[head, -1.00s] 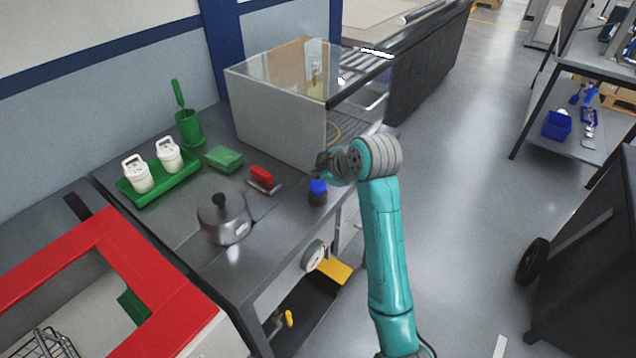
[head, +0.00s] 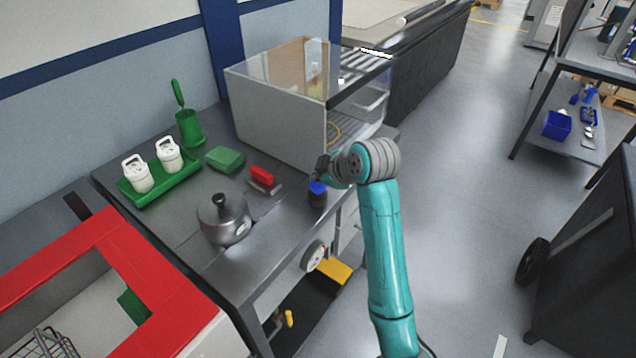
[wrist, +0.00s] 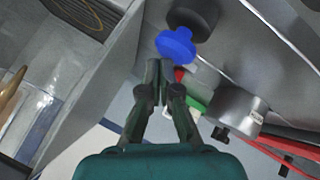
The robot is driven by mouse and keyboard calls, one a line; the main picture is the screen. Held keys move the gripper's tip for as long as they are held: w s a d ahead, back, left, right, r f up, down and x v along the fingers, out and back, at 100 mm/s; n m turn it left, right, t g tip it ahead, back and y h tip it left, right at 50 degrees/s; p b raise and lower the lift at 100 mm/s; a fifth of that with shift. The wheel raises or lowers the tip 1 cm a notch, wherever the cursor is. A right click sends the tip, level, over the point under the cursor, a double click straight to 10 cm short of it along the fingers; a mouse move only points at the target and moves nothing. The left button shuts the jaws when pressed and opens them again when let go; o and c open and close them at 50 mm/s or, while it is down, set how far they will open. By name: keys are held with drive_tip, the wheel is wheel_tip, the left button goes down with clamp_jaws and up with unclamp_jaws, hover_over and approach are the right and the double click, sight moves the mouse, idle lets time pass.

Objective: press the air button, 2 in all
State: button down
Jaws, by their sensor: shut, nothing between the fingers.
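The air button appears to be the blue cap on a round black body (head: 317,195) standing on the grey bench near its right edge. In the wrist view the blue cap (wrist: 176,46) shows just beyond my fingertips, with the black body (wrist: 192,18) behind it. My gripper (head: 320,174) is shut and empty, just above the button in the head view, partly covering the cap's top. In the wrist view my gripper (wrist: 159,68) has its fingers together, very close to the cap. I cannot tell whether they touch.
A clear-topped grey cabinet (head: 275,115) stands close behind my gripper. Open floor is to the right.

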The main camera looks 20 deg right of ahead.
sight(319, 185)
drive_tip(key=shift+f, duration=0.75)
idle(0.7)
drive_tip(key=shift+r, duration=1.25)
drive_tip(key=shift+r, duration=0.1)
drive_tip(key=shift+r, duration=2.4)
wheel_tip(319, 185, up, 4)
drive_tip(key=shift+f, duration=0.15)
drive_tip(key=shift+f, duration=0.1)
